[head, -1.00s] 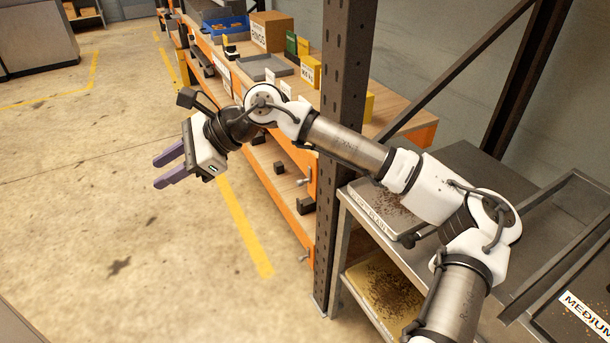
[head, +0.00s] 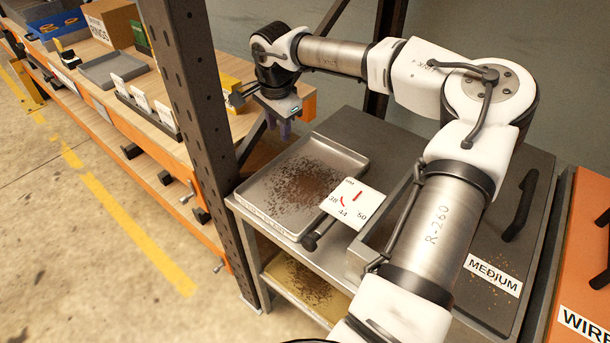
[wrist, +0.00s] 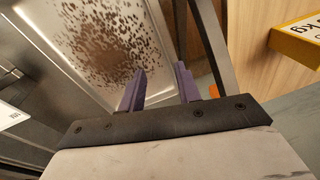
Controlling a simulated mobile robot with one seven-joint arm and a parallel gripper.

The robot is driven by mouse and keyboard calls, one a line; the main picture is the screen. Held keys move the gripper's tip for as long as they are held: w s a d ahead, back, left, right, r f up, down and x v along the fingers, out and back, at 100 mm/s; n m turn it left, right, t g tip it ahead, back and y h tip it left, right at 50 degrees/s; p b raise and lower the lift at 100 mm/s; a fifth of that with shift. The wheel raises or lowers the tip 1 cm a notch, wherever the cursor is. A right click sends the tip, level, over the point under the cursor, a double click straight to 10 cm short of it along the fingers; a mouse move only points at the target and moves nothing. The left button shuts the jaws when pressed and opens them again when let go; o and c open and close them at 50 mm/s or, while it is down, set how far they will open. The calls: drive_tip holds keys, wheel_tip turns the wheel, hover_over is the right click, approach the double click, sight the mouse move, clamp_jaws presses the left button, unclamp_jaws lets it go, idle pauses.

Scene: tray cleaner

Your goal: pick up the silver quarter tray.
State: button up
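A silver tray (head: 268,212) with a raised rim and dark brown crumbs lies flat on the upper metal shelf in the head view, beside the rack post. It also shows at the upper left of the wrist view (wrist: 55,50). My gripper (head: 278,134) is near the tray's far edge, pointing down, with its purple fingers apart. In the wrist view the gripper (wrist: 165,82) is open and empty. Its left finger overlaps the tray's edge in the picture and its right finger is off to the side. I cannot tell whether it touches the tray.
A gold tray (head: 300,283) with crumbs lies on the shelf below. A white gauge card (head: 352,203) stands at the silver tray's right, by a dark machine labelled MEDIUM (head: 493,275). The dark rack post (head: 192,100) rises at the left. A grey tray (head: 112,68) lies on the wooden bench.

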approach(280, 163)
drive_tip(key=shift+w+f, duration=0.15)
drive_tip(key=shift+f, duration=0.1)
drive_tip(key=shift+w+a+f+p, duration=0.1)
drive_tip(key=shift+w+f+p, duration=0.2)
drive_tip(key=shift+f, duration=0.65)
drive_tip(key=shift+w+a+f+p, duration=0.1)
drive_tip(key=shift+w+f+p, duration=0.15)
drive_tip(key=shift+f, duration=0.7)
drive_tip(key=shift+w+f+p, duration=0.2)
drive_tip(key=shift+f+p, duration=0.15)
drive_tip(key=shift+f, duration=0.6)
drive_tip(key=shift+c, duration=0.4)
clamp_jaws()
drive_tip(key=shift+r, duration=0.1)
